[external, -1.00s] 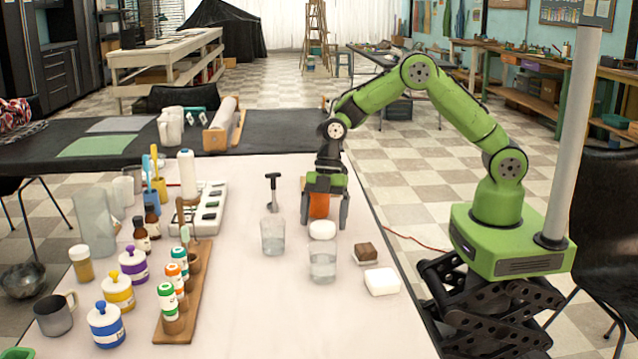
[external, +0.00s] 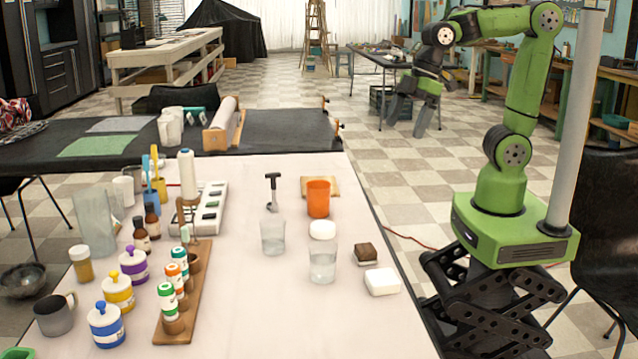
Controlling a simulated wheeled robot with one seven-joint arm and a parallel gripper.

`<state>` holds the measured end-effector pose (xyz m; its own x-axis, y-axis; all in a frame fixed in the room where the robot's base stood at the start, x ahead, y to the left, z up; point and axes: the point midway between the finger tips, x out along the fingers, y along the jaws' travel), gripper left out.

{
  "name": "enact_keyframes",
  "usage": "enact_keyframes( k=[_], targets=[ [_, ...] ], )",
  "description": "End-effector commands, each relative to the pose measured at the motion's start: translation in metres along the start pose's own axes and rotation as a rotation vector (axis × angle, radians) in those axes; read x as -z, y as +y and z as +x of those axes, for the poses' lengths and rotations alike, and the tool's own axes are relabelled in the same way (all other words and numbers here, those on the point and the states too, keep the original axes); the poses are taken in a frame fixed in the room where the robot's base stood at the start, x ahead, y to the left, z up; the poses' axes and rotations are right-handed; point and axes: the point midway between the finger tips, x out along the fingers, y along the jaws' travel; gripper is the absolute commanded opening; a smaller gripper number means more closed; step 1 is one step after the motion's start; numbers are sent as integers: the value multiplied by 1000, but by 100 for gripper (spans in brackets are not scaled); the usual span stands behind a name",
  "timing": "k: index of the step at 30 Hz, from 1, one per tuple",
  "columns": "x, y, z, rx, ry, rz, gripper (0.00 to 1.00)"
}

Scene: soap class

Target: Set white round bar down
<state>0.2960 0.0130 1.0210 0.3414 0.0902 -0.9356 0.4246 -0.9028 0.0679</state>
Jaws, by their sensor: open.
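The white round bar (external: 322,229) shows at the top of a clear glass (external: 322,265) on the pale table. I cannot tell whether it rests on the glass or on the table just behind it. My gripper (external: 408,127) is open and empty, raised beyond the table's right edge and well away from the bar. An orange cup (external: 318,199) stands just behind the bar.
A second clear glass (external: 273,238) stands to the left of the bar. A brown block (external: 366,252) and a white rectangular bar (external: 382,281) lie to the right. A small hammer-like tool (external: 272,190) is behind. The front middle of the table (external: 290,325) is clear.

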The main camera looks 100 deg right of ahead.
Motion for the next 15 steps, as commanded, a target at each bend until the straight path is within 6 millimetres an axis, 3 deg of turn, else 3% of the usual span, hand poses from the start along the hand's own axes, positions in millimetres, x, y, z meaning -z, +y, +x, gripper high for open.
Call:
enact_keyframes(
  k=[1, 3, 6, 10, 15],
  targets=[
    [-22, -13, -14, -36, 27, 78, 90],
    [-52, -24, -25, -74, 58, 205, 90],
    [-85, -34, -30, -106, 97, 343, 90],
    [-104, -38, -30, -120, 119, 424, 90],
    [-105, -38, -30, -120, 119, 433, 90]
  ],
)
